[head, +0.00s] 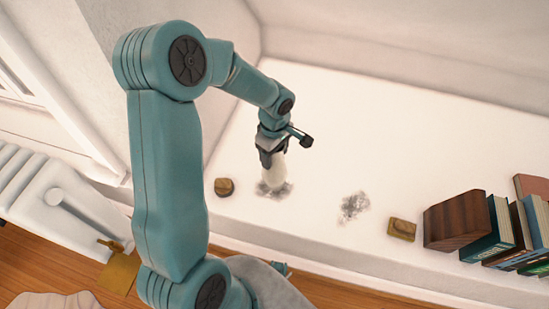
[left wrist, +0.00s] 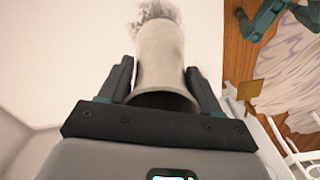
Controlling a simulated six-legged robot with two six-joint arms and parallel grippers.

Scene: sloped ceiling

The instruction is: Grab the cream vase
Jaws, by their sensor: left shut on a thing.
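The cream vase (head: 275,176) is over the white ledge, above a grey smudged patch. My left gripper (head: 269,156) comes down on it from above, shut on its upper part. In the left wrist view the vase (left wrist: 160,52) lies between the two dark fingers of my left gripper (left wrist: 158,78), with its dark open mouth toward the camera. Whether its base touches the ledge I cannot tell. My right gripper does not show.
The white ledge (head: 310,115) is mostly clear. A small wooden block (head: 224,187) lies left of the vase and another (head: 402,229) to the right. A second grey patch (head: 354,206) lies between. A dark wooden block (head: 456,221) and several books (head: 492,235) stand at right.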

